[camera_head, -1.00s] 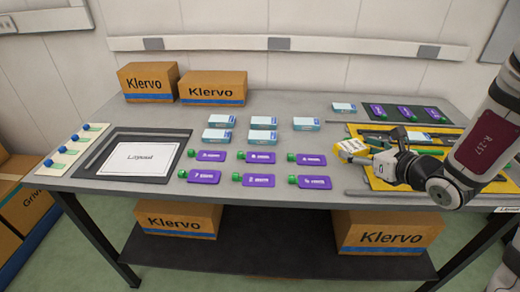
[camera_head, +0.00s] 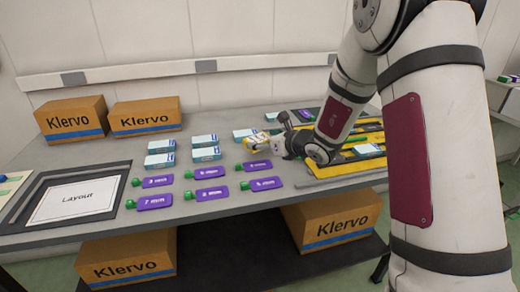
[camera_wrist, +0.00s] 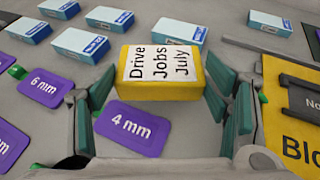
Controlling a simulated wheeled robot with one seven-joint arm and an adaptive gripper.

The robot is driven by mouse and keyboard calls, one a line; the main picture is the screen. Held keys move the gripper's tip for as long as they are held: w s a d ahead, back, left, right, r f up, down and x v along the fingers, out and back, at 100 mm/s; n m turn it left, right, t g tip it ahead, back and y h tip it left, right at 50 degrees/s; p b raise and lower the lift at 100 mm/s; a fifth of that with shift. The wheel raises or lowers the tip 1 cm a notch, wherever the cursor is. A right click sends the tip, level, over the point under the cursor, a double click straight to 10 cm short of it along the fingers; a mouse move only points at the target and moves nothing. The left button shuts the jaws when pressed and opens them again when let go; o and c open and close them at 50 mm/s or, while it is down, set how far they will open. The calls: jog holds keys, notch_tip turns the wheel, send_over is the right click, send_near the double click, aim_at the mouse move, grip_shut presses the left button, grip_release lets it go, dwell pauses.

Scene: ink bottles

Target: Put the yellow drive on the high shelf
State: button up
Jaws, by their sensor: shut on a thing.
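The yellow drive (camera_wrist: 160,72) has a white label reading "Drive Jobs July". It sits between the pads of my gripper (camera_wrist: 165,88), which is shut on it. In the head view the drive (camera_head: 254,142) shows small at the tip of my gripper (camera_head: 270,144), over the table between the blue-and-white boxes and the yellow-edged tray. Any gap beneath it is hard to judge. In the wrist view a purple "4 mm" item lies just below it. I cannot clearly make out a high shelf; a pale rail (camera_head: 190,68) runs along the back wall.
Purple items with green caps (camera_head: 208,195) and blue-and-white boxes (camera_head: 206,150) cover the table's middle. A yellow-edged tray (camera_head: 340,175) lies right. Klervo cartons (camera_head: 143,118) stand at the back left. A layout board (camera_head: 75,200) lies front left. Another surface shows far right.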

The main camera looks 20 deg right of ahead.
jog(key=shift+w+a+f, duration=0.1)
jog(key=shift+w+a, duration=0.2)
jog(key=shift+w, duration=0.6)
jog(key=shift+w+f, duration=0.1)
jog(key=shift+f, duration=1.65)
jog(key=shift+f+b, duration=0.15)
jog(key=shift+b, duration=0.3)
jog(key=o, duration=1.4)
jog(key=shift+c, duration=0.2)
